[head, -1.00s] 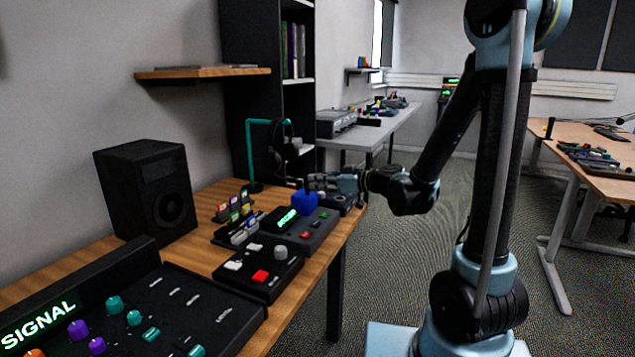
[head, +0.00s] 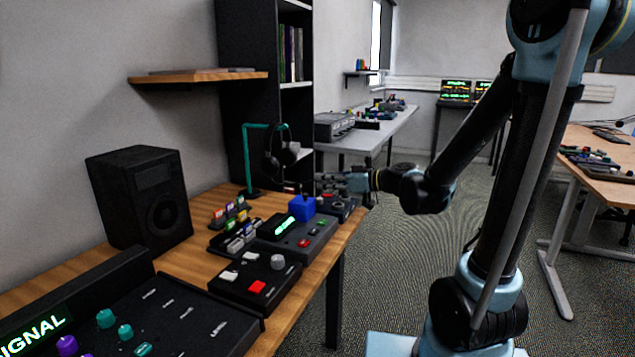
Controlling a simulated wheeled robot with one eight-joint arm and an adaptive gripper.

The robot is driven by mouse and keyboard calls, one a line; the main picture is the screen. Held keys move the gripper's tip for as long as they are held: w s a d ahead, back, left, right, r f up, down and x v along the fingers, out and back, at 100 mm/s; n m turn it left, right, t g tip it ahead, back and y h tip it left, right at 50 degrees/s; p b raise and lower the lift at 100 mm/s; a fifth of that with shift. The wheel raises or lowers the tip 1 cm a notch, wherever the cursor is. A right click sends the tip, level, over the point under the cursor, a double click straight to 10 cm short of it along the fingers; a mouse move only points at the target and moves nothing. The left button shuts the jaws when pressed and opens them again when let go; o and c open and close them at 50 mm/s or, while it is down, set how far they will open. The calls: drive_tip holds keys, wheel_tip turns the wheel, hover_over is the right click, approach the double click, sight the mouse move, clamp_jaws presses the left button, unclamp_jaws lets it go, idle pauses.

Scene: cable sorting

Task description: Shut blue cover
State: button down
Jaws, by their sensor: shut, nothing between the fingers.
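The blue cover (head: 302,206) is a small blue block-like piece on the far end of a black device with a green display (head: 285,224), on the wooden desk. It looks raised, but its exact angle is too small to tell. My gripper (head: 322,181) is shut and empty, just above and behind the blue cover on its right side. The picture does not show whether they touch. A black unit with a red button (head: 328,196) lies below my gripper, partly hidden.
A control box with a red button (head: 257,286) and a SIGNAL panel (head: 150,320) stand nearer on the desk (head: 203,268). A black speaker (head: 140,195) stands at left. A teal headphone stand (head: 249,160) rises behind the devices. A shelf (head: 200,76) juts from the wall.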

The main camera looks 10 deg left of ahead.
drive_tip(key=s+d+f+m+h, duration=0.4)
drive_tip(key=s+d+f+h, duration=0.1)
drive_tip(key=d, duration=0.7)
drive_tip(key=s+d+f+m+g+h, duration=0.1)
drive_tip(key=s+d+f+m+h, duration=0.4)
drive_tip(key=d, duration=0.7)
drive_tip(key=s+d+f+m+g+h, duration=0.1)
drive_tip(key=s+d+f+m+h, duration=0.4)
drive_tip(key=s+d, duration=0.3)
drive_tip(key=d, duration=0.4)
drive_tip(key=shift+d, duration=0.15)
drive_tip(key=shift+s, duration=0.1)
